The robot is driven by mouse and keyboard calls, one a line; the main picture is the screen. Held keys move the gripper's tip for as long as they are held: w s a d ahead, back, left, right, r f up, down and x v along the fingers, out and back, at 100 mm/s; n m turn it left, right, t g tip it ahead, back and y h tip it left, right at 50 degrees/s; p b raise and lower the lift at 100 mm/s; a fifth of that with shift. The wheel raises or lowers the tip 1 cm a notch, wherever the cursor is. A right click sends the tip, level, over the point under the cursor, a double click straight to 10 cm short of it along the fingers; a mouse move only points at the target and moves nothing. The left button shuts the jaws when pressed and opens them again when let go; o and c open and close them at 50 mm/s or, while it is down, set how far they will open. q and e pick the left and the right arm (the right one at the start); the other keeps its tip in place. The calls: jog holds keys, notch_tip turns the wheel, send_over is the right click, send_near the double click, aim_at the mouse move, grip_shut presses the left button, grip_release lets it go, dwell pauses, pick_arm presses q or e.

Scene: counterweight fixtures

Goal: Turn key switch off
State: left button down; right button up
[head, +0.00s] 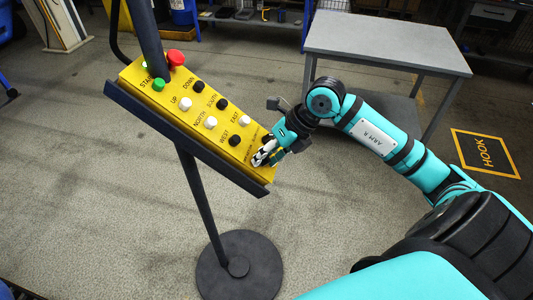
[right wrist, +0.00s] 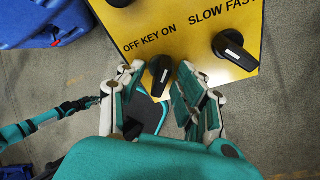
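The yellow control panel (head: 205,115) stands tilted on a dark post, with its lower right end at my right gripper (head: 265,155). In the right wrist view, the key switch (right wrist: 159,75) is a black knob with a white mark, under the label "OFF KEY ON". The mark points roughly down the panel, and I cannot tell which setting it is on. The fingers of my right gripper (right wrist: 158,92) are apart, one on each side of the knob. Whether they touch it is unclear. My left gripper is not seen in the head view.
A second black knob (right wrist: 232,48), labelled "SLOW FAST", sits close to the right finger. A red button (head: 175,58), green buttons and several black and white buttons are on the panel. A grey table (head: 390,45) stands behind my right arm. Open floor surrounds the round stand base (head: 240,268).

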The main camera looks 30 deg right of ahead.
jog(key=shift+c, duration=0.6)
jog(key=c, duration=0.5)
grip_shut()
jog(key=shift+s, duration=0.1)
